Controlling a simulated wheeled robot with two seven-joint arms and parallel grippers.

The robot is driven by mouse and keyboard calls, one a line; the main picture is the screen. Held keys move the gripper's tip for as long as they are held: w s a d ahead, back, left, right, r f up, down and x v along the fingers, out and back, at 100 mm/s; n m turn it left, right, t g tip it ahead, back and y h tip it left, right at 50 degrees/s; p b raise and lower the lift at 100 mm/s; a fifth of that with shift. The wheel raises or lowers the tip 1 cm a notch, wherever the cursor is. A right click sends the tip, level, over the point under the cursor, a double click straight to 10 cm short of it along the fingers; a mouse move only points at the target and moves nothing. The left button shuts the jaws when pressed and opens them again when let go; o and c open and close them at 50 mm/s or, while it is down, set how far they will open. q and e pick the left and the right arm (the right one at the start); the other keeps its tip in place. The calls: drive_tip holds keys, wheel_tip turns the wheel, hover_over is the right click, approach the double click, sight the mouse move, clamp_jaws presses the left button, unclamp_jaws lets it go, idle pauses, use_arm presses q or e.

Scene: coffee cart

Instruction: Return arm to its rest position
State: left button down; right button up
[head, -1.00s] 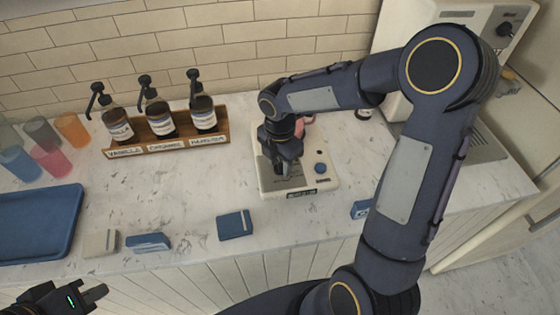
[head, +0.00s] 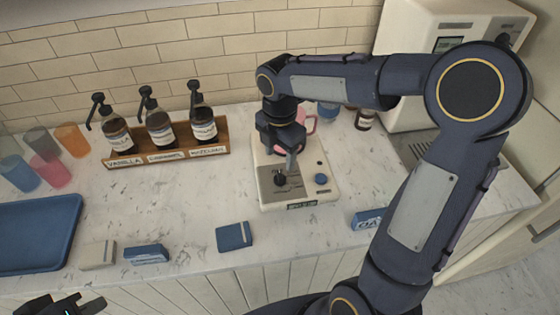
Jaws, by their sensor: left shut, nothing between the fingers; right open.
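My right arm reaches in from the lower right and bends over the counter. Its gripper (head: 284,158) is open and empty, pointing down above the white appliance (head: 310,190). The appliance has a dark knob (head: 280,179), a blue button (head: 320,178) and a small front display. The gripper appears a little above the knob, apart from it. My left gripper (head: 92,304) is shut and empty at the bottom left, in front of the counter edge and partly cut off by the frame.
A pink mug (head: 308,122) stands behind my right gripper, partly hidden. A wooden rack (head: 190,153) holds syrup bottles. Several coloured cups and a blue tray (head: 72,232) are at left. Small boxes, including a dark blue one (head: 234,237), lie along the front edge. A white machine (head: 400,90) stands at right.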

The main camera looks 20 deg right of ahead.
drive_tip(key=shift+r, duration=0.1)
idle(0.4)
drive_tip(key=shift+s+r, duration=0.2)
drive_tip(key=s+r+m+t+y, duration=0.1)
drive_tip(key=s+m+t+y, duration=0.1)
drive_tip(key=s+m, duration=0.7)
drive_tip(key=s+r+m+t+y, duration=0.1)
drive_tip(key=s+m+t, duration=0.2)
drive_tip(key=s+m, duration=0.7)
drive_tip(key=shift+s+a+r+m+t+y, duration=0.2)
drive_tip(key=shift+a+r+m+t+y, duration=0.15)
drive_tip(key=shift+m, duration=1.95)
drive_tip(key=shift+f, duration=0.1)
